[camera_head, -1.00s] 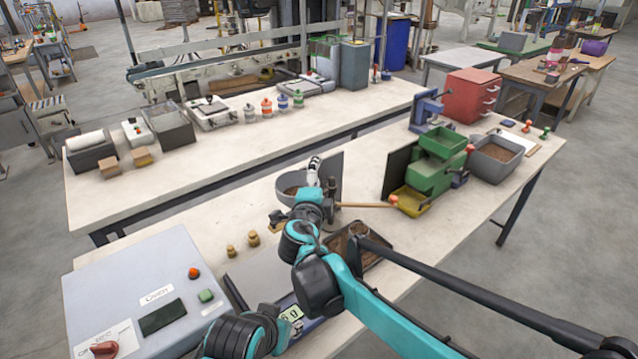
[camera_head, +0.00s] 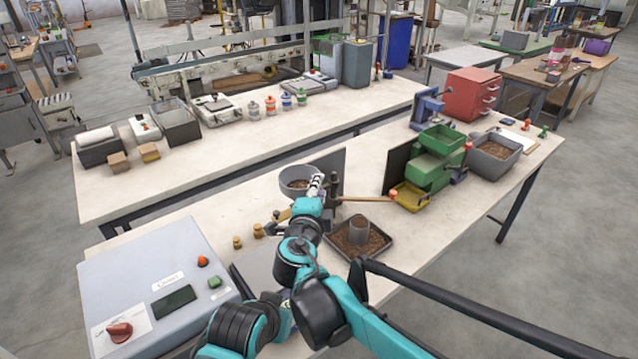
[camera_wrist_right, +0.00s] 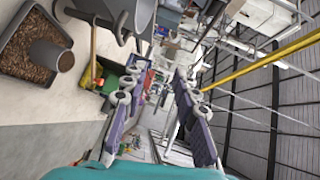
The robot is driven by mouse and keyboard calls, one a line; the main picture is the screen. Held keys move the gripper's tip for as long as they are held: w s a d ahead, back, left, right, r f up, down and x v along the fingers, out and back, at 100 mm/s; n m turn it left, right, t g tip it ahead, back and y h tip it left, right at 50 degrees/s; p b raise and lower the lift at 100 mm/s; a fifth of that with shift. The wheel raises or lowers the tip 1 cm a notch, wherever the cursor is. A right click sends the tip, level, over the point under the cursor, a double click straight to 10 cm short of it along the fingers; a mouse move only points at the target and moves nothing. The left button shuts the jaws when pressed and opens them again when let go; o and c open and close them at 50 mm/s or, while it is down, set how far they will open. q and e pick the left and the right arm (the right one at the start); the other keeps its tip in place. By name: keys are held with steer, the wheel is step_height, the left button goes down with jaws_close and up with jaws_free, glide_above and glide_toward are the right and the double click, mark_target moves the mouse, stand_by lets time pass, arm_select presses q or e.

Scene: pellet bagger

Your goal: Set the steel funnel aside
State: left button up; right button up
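The steel funnel (camera_head: 297,188) is a wide grey bowl with brown pellets showing inside. It sits beside a dark upright panel near the middle of the front bench. Part of it shows at the top left of the right wrist view (camera_wrist_right: 93,10). My right gripper (camera_head: 316,184) is just right of the funnel's rim in the head view; contact cannot be told there. In the right wrist view its fingers (camera_wrist_right: 157,88) are spread, with nothing between them, and the funnel lies outside them. My left gripper is not in view.
A black tray (camera_head: 384,246) of pellets holds a grey cylinder (camera_head: 359,231). A wooden handle (camera_head: 366,198) lies behind it. Small brass weights (camera_head: 258,230) and a control box (camera_head: 220,300) are left. A green machine (camera_head: 430,172) stands right. Bench space behind the funnel is clear.

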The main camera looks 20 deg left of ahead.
steer(key=shift+s+d+r, duration=0.15)
steer(key=shift+s+d, duration=0.05)
steer(key=shift+s, duration=0.9)
steer(key=s+d+f+n+g+h, duration=0.2)
steer(key=d+f+n, duration=0.1)
steer(key=d, duration=0.9)
steer(key=s+d+f+n+g+h, duration=0.2)
steer(key=d+g, duration=0.1)
steer(key=d, duration=0.8)
steer(key=s+d+f+n+g+y, duration=0.1)
steer(key=s+d+f+n+g, duration=0.1)
steer(key=s+d+f+n, duration=0.3)
steer(key=s+d+f+n+g+y, duration=0.1)
steer(key=s+d+f+n, duration=0.4)
steer(key=s, duration=0.7)
steer(key=shift+d+n+g, duration=0.3)
steer(key=shift+d+g, duration=0.25)
steer(key=shift+g, duration=0.05)
